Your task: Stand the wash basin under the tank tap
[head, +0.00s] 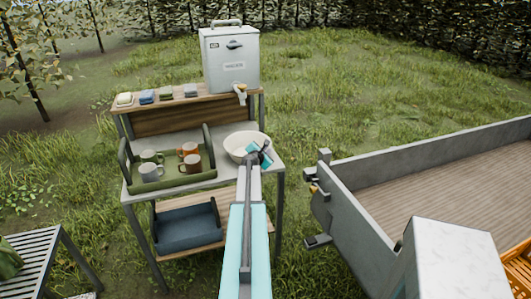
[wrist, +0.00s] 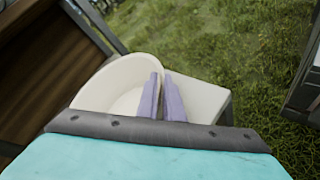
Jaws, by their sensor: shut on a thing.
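My gripper (head: 265,152) is at the basin's right side. In the wrist view the basin (wrist: 100,92) lies between and left of my gripper's two lilac fingers (wrist: 162,90), which are shut on its rim. The white water tank (head: 230,62) stands on the upper shelf, with its tap (head: 241,92) at the lower front. Whether the basin rests on the surface or is just above it I cannot tell.
A green tray (head: 172,183) with several mugs stands left of the basin. Folded cloths (head: 148,96) lie on the upper shelf. A blue bin (head: 187,229) is on the lower shelf. A trailer (head: 345,205) stands to the right, with grass between.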

